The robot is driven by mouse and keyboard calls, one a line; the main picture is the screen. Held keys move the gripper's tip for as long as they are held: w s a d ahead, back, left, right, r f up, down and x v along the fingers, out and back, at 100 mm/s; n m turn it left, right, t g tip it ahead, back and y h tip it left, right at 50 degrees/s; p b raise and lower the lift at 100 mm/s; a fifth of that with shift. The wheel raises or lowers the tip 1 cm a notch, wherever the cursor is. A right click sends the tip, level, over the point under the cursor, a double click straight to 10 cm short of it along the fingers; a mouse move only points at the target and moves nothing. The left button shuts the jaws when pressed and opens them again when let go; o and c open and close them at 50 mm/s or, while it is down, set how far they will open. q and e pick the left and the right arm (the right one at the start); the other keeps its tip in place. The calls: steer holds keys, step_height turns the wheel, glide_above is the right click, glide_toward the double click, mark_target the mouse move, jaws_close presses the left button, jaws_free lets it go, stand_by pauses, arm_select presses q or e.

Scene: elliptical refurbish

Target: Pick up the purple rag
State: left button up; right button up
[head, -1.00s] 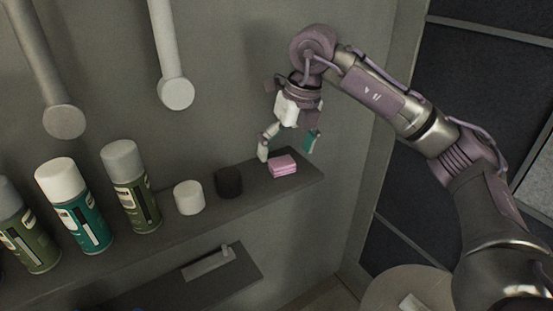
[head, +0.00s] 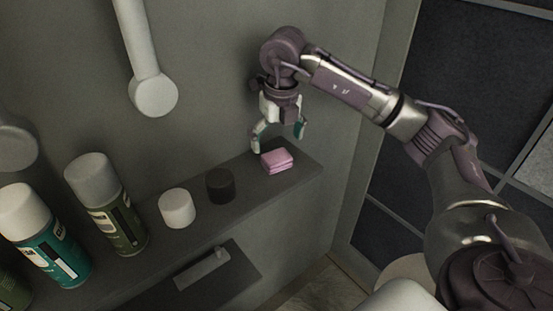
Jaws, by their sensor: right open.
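The purple rag (head: 277,160) shows as a small folded pink-purple stack. It lies on the grey shelf (head: 297,176) near its right end. My right gripper (head: 279,142) points down just above and behind the rag, with its fingers spread apart and nothing between them. The left finger's tip comes close to the rag's left edge; I cannot tell whether it touches. My left gripper is not in view.
On the same shelf, left of the rag, stand a black cap (head: 220,186), a white cap (head: 177,208) and several spray cans (head: 106,205). A lower shelf (head: 238,277) holds a small grey item. The wall is close behind.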

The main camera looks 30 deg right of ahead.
mark_target(277, 156)
step_height(277, 156, down, 3)
steer(key=shift+r+p, duration=0.2)
steer(key=shift+p, duration=0.65)
steer(key=shift+w+d+f, duration=0.1)
steer(key=shift+w+f, duration=0.1)
steer(key=shift+f, duration=1.15)
steer(key=c, duration=1.1)
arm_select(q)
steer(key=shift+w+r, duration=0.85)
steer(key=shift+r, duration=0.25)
arm_select(e)
steer(key=shift+c, duration=0.2)
